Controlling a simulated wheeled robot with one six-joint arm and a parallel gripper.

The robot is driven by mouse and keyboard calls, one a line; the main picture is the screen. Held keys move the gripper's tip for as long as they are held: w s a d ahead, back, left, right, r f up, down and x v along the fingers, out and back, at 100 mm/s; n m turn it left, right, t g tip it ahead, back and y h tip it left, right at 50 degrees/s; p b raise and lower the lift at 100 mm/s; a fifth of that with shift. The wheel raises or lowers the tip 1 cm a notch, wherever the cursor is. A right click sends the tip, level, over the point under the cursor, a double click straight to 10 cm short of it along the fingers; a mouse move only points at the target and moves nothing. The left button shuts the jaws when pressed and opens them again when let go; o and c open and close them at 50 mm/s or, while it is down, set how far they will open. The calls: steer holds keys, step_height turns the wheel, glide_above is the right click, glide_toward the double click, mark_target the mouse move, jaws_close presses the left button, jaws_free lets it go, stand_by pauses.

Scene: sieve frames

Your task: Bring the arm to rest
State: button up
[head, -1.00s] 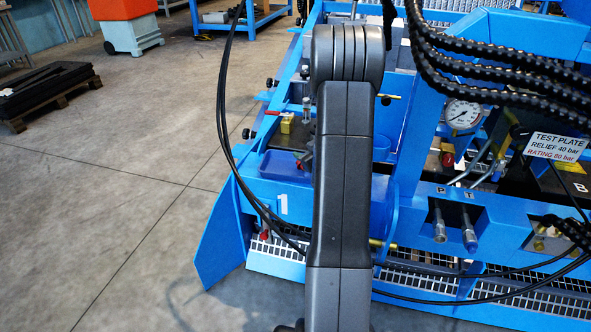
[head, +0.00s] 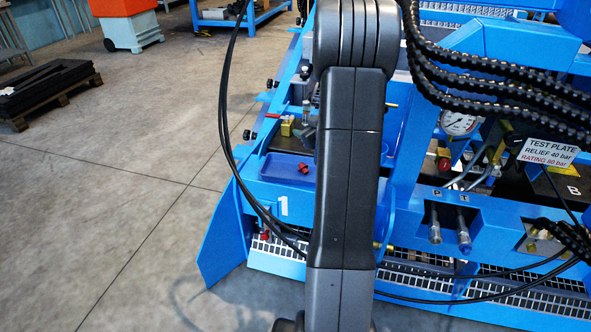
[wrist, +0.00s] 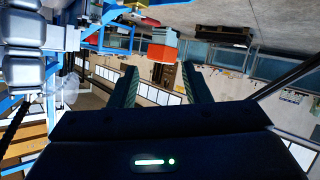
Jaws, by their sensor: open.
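My gripper (wrist: 160,82) shows in the wrist view with its two dark fingers spread apart. Nothing is between them; the far workshop shows through the gap. My grey arm (head: 345,170) stands upright through the middle of the head view, in front of the blue test bench (head: 405,150). The gripper cannot be made out in the head view.
A blue tray (head: 275,170) on the bench's left side holds small red pieces (head: 303,168). A pressure gauge (head: 458,122), black hoses (head: 490,65) and a test plate sign (head: 549,150) are to the right. Open floor (head: 130,190) lies left; a pallet (head: 45,90) is farther off.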

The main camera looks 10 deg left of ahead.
step_height(320, 180, down, 10)
steer(key=b, duration=0.4)
steer(key=shift+f, duration=0.25)
step_height(320, 180, up, 6)
steer(key=p, duration=0.4)
steer(key=shift+f, duration=0.1)
